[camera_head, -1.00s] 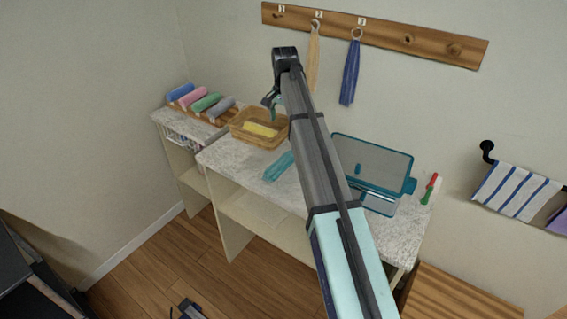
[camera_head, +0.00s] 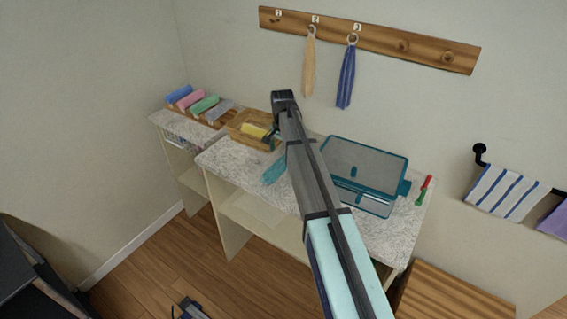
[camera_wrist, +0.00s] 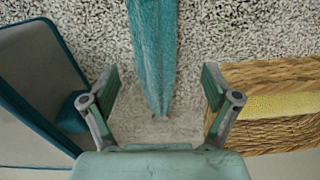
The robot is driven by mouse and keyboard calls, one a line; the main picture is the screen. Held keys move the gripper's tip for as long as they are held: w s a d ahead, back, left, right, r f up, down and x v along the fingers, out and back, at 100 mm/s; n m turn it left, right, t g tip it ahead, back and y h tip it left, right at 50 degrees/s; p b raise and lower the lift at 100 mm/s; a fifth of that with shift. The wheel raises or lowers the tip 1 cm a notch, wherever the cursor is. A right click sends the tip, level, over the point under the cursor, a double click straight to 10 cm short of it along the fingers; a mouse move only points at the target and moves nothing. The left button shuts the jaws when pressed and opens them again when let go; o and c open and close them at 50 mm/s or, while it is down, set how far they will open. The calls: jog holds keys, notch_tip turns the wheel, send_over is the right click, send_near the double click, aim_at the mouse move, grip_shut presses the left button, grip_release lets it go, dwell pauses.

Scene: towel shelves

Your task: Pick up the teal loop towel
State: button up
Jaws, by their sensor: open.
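The teal loop towel (camera_head: 273,171) lies flat on the speckled counter in the head view, just left of my arm. In the wrist view the teal towel (camera_wrist: 154,50) runs down from the top edge and narrows to a tip between my fingers. My gripper (camera_wrist: 160,98) is open, with one finger on each side of the towel's narrow end, and holds nothing. In the head view my gripper (camera_head: 277,132) is over the counter beside the basket, partly hidden by my arm.
A wicker basket (camera_wrist: 270,134) with a yellow towel stands close to the right finger in the wrist view. A teal-rimmed grey bin (camera_wrist: 42,75) is close on the left. Towels hang from a peg rail (camera_head: 385,40) above the counter (camera_head: 232,158).

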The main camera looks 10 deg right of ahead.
aim_at(284, 159)
jog(key=shift+d+f+p, duration=0.2)
jog(key=shift+f+p, duration=1)
jog(key=shift+f, duration=1.3)
jog(key=shift+s, duration=0.1)
jog(key=c, duration=1.3)
